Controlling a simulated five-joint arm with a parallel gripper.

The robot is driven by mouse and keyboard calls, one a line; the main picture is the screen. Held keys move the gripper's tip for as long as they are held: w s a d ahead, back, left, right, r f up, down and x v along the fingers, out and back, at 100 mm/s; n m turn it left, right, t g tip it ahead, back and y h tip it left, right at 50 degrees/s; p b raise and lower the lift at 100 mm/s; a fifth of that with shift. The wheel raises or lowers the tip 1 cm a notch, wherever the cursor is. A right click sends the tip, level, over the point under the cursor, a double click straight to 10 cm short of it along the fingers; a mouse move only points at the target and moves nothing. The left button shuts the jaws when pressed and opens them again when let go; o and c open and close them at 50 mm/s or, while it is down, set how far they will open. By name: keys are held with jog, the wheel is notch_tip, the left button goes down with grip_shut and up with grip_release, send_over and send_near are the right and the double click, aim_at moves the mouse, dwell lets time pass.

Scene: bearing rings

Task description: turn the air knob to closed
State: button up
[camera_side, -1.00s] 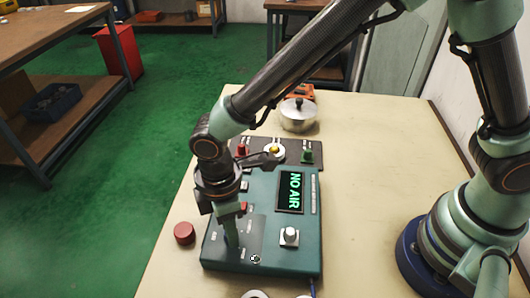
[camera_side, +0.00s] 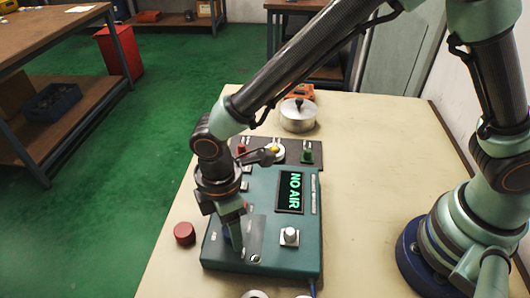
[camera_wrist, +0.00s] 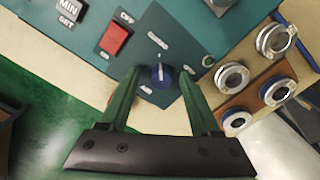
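The air knob (camera_wrist: 160,76) is a small round blue knob with a white pointer on the teal control box (camera_side: 270,262). In the wrist view its pointer is roughly upright in the picture. My gripper (camera_wrist: 159,78) is open, with one green finger on each side of the knob. Gaps show between the fingers and the knob. In the side view my gripper (camera_side: 233,246) is low over the front left of the box and partly hides the knob. The box's screen (camera_side: 291,192) reads "NO AIR" in green.
A red rocker switch (camera_wrist: 115,40) is near the knob. A grey-white knob (camera_side: 289,236) stands on the box's right side. A red round cap (camera_side: 184,233) lies left of the box. Several metal rings (camera_wrist: 277,41) lie close by. A lidded pot (camera_side: 298,114) stands behind.

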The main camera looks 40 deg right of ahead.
notch_tip(320, 180, up, 12)
dwell(0.7)
jog(key=shift+w+r, duration=0.1)
jog(key=d+r+m+t, duration=0.3)
jog(key=d+m, duration=0.5)
jog(key=d, duration=0.7)
jog(key=d+r+m+t, duration=0.2)
jog(key=d+r+m, duration=0.3)
jog(key=d, duration=0.9)
jog(key=m, duration=0.2)
jog(key=shift+s+d+m+t, duration=0.35)
jog(key=shift+m+t, duration=0.05)
jog(key=shift+r, duration=0.1)
